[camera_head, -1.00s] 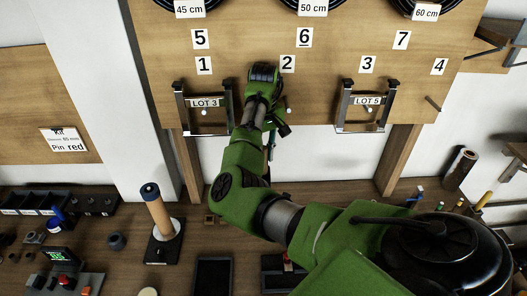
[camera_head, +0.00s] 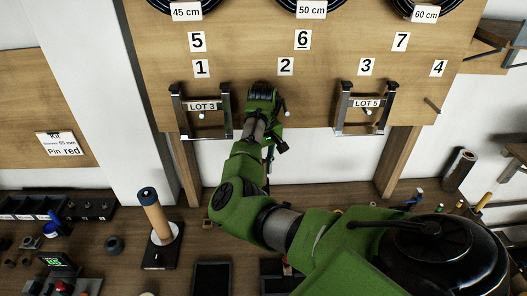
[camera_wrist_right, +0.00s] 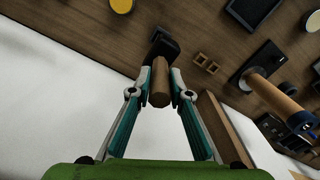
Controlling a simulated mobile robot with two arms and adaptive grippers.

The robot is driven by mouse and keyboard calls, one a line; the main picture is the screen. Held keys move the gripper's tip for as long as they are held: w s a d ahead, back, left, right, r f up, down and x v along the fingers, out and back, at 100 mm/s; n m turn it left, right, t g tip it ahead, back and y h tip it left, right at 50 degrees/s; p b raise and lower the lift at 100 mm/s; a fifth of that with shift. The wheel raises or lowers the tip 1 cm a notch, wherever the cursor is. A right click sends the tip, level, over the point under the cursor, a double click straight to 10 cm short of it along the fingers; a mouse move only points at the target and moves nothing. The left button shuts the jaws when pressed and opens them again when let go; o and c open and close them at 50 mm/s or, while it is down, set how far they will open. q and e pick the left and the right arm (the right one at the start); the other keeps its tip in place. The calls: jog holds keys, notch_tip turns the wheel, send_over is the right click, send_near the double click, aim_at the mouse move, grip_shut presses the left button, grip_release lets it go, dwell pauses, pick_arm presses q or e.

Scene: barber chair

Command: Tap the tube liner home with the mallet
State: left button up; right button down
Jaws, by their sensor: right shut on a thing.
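A tan tube (camera_head: 155,215) stands upright on a white disc and black base at the left of the bench. A dark blue and black piece (camera_head: 148,194), which looks like the liner, sits at its top end; it also shows in the right wrist view (camera_wrist_right: 302,122). My right gripper (camera_wrist_right: 160,88) is shut on the wooden handle of the mallet (camera_wrist_right: 161,75), whose black head is at the handle's far end. In the head view my right gripper (camera_head: 270,148) is mostly hidden by its wrist, in front of the board and apart from the tube. My left gripper is not in view.
A wooden board (camera_head: 318,65) with numbered pegs and two metal brackets (camera_head: 200,112) (camera_head: 362,108) stands behind the bench. Small bins (camera_head: 85,212), a control box (camera_head: 62,270) and a dark tray (camera_head: 211,277) lie around the tube.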

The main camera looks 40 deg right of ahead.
jog(key=shift+f, duration=0.1)
dwell(0.6)
jog(key=shift+f, duration=1.05)
jog(key=shift+r, duration=0.15)
jog(key=shift+r, duration=2.95)
jog(key=shift+d, duration=0.1)
